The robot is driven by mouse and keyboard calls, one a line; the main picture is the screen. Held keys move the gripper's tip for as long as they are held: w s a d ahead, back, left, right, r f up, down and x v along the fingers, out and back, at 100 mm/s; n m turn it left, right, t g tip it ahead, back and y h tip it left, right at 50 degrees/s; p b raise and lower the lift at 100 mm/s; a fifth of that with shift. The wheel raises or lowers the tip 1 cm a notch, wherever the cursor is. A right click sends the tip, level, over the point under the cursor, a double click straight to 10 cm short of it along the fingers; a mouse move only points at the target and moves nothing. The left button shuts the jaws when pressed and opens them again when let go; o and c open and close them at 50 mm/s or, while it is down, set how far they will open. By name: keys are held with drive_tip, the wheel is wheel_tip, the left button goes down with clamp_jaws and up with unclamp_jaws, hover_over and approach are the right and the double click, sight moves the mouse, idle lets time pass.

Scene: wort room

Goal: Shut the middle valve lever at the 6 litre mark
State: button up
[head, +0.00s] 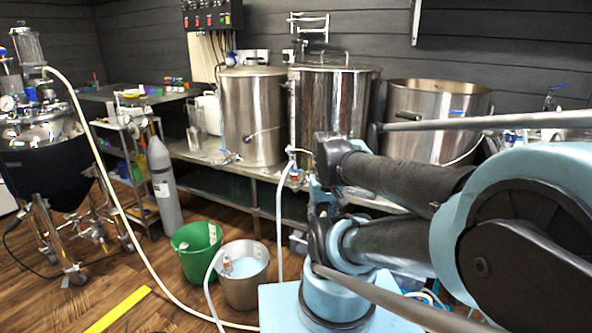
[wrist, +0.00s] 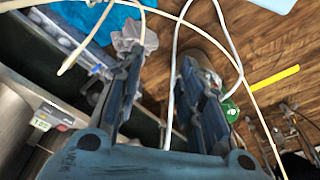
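The middle steel kettle (head: 335,105) stands on the bench with a small valve (head: 293,168) low on its front. A pale hose (head: 280,220) hangs from there. The valve's lever is too small to tell its position. A steel bucket (head: 245,285) on the floor holds pale bluish liquid (head: 222,268); no litre marks are readable. My gripper (wrist: 165,62) is open in the wrist view, its two fingers spread with floor and a hose visible between them. In the head view it is mostly hidden by my arm near the middle valve. I see no valve lever between the fingers.
A green bucket (head: 196,248) stands left of the steel bucket. Other kettles stand to the left (head: 252,115) and right (head: 435,115). A long hose (head: 125,215) crosses the floor. A yellow strip (head: 118,309) lies on the wood floor. A small display (wrist: 45,118) shows at the wrist view's left.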

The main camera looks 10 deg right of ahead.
drive_tip(key=w+r+m, duration=0.3)
drive_tip(key=w+r, duration=0.2)
drive_tip(key=w, duration=0.3)
drive_tip(key=w+r+m+g, duration=0.1)
drive_tip(key=w+r+m, duration=0.2)
drive_tip(key=w+r, duration=0.35)
drive_tip(key=w+r+m, duration=0.2)
drive_tip(key=w+r, duration=0.2)
drive_tip(key=w, duration=0.6)
drive_tip(key=w+m, duration=0.5)
drive_tip(key=w, duration=1.1)
drive_tip(key=w+f+m+g, duration=0.1)
drive_tip(key=w+f+m, duration=0.45)
drive_tip(key=w, duration=0.95)
drive_tip(key=shift+n, duration=0.55)
wheel_tip(320, 180, down, 18)
drive_tip(key=shift+w+d+f, duration=0.15)
clamp_jaws()
